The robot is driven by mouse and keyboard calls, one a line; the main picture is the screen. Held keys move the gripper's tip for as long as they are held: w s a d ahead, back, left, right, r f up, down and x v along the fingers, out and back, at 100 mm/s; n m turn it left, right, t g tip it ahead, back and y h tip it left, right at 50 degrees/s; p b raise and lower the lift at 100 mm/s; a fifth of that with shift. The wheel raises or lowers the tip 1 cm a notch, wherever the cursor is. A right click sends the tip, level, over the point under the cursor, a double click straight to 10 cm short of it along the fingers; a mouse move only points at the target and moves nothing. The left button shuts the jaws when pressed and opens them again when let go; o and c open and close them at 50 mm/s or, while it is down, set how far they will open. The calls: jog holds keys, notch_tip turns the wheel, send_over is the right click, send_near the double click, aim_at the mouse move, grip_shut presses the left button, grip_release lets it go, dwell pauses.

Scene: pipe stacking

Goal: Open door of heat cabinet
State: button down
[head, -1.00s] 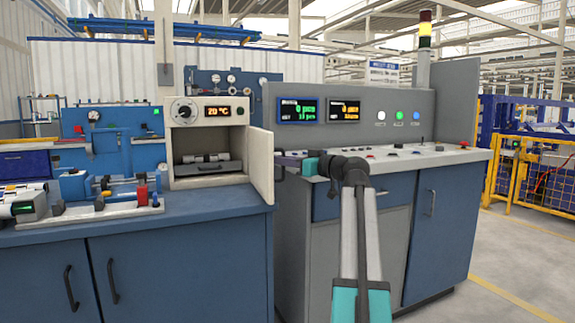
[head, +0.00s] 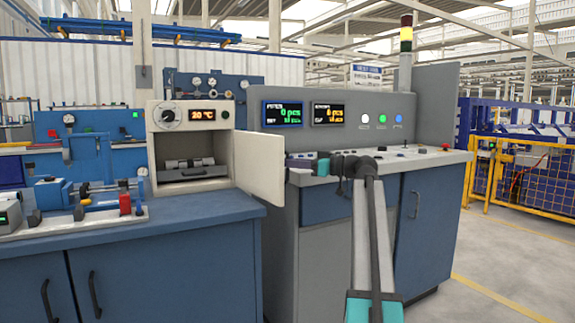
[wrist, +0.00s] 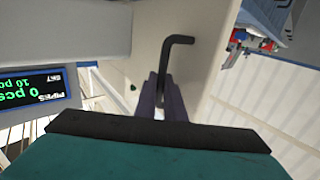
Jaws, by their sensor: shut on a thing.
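The heat cabinet (head: 195,113) is a cream box on the blue bench, with a dial and a "20 °C" display. Its door (head: 258,168) stands open, swung out to the right, and the inside shows a dark tray (head: 196,166). My gripper (head: 297,158) is at the door's outer side, beside its free edge. In the wrist view, the door's pale face (wrist: 195,50) carries a dark bent handle (wrist: 166,62). My gripper's fingers (wrist: 163,102) are shut on the handle's lower part.
A grey control console (head: 375,110) with screens and buttons stands close to the right, just behind my gripper. A small bench machine (head: 95,200) sits left of the cabinet. Yellow fencing (head: 520,180) is at far right. Floor shows free at the lower right.

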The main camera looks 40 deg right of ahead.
jog(key=shift+s, duration=0.2)
jog(key=c, duration=1.8)
grip_release()
jog(key=shift+s+r, duration=0.15)
jog(key=shift+r, duration=0.05)
jog(key=shift+c, duration=0.2)
jog(key=shift+w+a, duration=0.1)
jog(key=shift+w, duration=0.1)
jog(key=p+v, duration=0.4)
jog(key=v, duration=0.9)
jog(key=shift+s+d+p, duration=0.25)
jog(key=shift+s+p, duration=0.1)
jog(key=shift+p, duration=0.05)
jog(key=shift+s+f, duration=0.1)
